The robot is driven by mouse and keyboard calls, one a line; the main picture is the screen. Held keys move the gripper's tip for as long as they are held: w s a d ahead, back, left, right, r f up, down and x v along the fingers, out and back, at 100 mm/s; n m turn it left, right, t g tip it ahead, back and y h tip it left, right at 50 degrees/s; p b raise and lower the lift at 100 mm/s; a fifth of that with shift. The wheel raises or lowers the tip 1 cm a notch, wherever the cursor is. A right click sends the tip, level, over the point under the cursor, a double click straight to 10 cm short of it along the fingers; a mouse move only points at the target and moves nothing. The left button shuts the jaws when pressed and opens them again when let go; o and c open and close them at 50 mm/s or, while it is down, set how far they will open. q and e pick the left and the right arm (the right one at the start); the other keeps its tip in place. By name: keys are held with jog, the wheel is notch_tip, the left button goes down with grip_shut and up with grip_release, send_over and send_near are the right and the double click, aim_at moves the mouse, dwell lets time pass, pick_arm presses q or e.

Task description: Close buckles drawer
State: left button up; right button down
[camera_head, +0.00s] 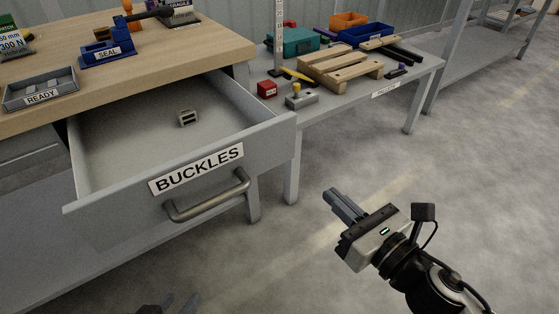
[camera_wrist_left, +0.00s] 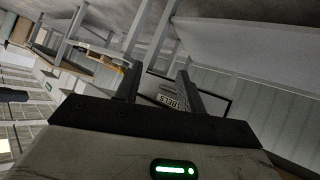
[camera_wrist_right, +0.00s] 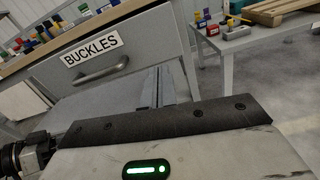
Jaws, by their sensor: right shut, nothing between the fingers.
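The buckles drawer (camera_head: 110,226) is pulled out from under the wooden workbench, its front labelled BUCKLES and fitted with a grey bar handle (camera_head: 208,198). One small grey buckle (camera_head: 187,118) lies inside on the drawer floor. The drawer front also shows in the right wrist view (camera_wrist_right: 150,40), with its handle (camera_wrist_right: 100,70). My right gripper (camera_head: 343,205) is shut and empty, right of the drawer front and apart from it. My left gripper (camera_head: 180,304) shows only its tips at the bottom edge, below the drawer front. In the left wrist view its fingers (camera_wrist_left: 158,86) stand apart, empty.
The wooden bench top (camera_head: 180,52) carries a READY tray (camera_head: 42,92) and a blue SEAL holder (camera_head: 107,52). A grey side table (camera_head: 415,70) with a wooden pallet (camera_head: 340,66) and a red box (camera_head: 267,89) stands right of the drawer. The floor before the drawer is open.

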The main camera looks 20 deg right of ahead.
aim_at(278, 146)
jog(key=shift+n, duration=0.8)
jog(key=p+x, duration=0.1)
jog(key=x, duration=1.3)
jog(key=shift+a+r, duration=0.15)
jog(key=shift+a, duration=0.05)
jog(key=shift+w, duration=0.1)
